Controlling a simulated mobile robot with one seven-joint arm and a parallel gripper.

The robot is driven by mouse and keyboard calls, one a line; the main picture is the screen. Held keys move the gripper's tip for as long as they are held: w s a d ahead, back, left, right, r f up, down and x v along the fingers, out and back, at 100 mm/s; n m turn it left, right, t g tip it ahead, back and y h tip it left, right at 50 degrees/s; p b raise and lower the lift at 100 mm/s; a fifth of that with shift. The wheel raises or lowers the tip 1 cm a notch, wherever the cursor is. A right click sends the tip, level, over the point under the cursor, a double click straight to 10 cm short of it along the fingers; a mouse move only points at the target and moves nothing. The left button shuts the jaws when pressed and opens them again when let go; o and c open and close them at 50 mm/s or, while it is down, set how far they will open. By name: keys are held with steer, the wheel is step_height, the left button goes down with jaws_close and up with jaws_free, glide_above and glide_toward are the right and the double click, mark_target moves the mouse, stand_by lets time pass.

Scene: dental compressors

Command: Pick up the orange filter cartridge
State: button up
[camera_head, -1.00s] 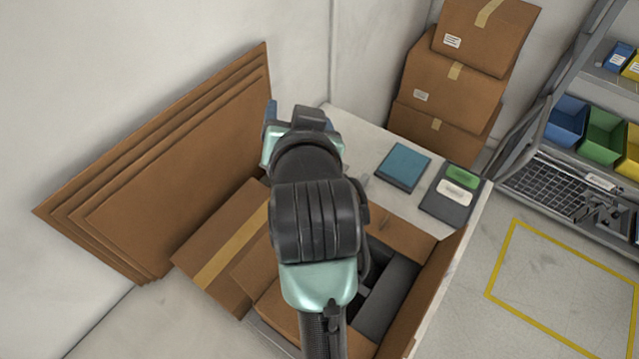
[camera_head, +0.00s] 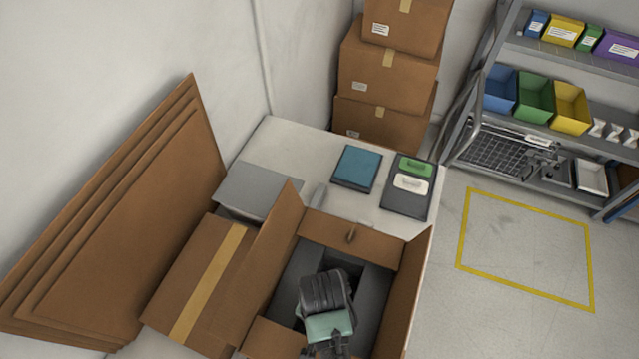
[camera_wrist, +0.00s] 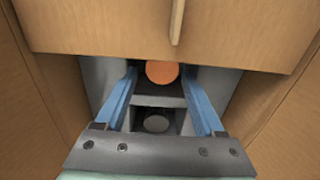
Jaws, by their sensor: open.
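The orange filter cartridge (camera_wrist: 162,71) shows in the wrist view as a round orange end in a compartment of the open cardboard box (camera_head: 416,290). Its upper edge is partly covered by the box's flap. My gripper (camera_wrist: 160,76) is open, with its two blue fingers apart and pointing down into the box. The cartridge appears between the fingertips, beyond them; I see no contact, and the remaining distance is hard to tell. In the head view the cartridge and fingers are hidden, and my wrist is over the box opening.
Grey dividers (camera_wrist: 212,82) line the box, and a dark round item (camera_wrist: 157,123) sits in a nearer compartment. Raised flaps (camera_head: 352,240) surround the opening. A taped carton (camera_head: 190,270) and a grey box (camera_head: 258,190) stand to the left. A teal book (camera_head: 357,168) lies behind.

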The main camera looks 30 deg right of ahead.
steer(key=shift+w+f+p, duration=0.15)
steer(key=shift+f+p, duration=0.3)
steer(key=shift+f, duration=2.25)
jaws_close()
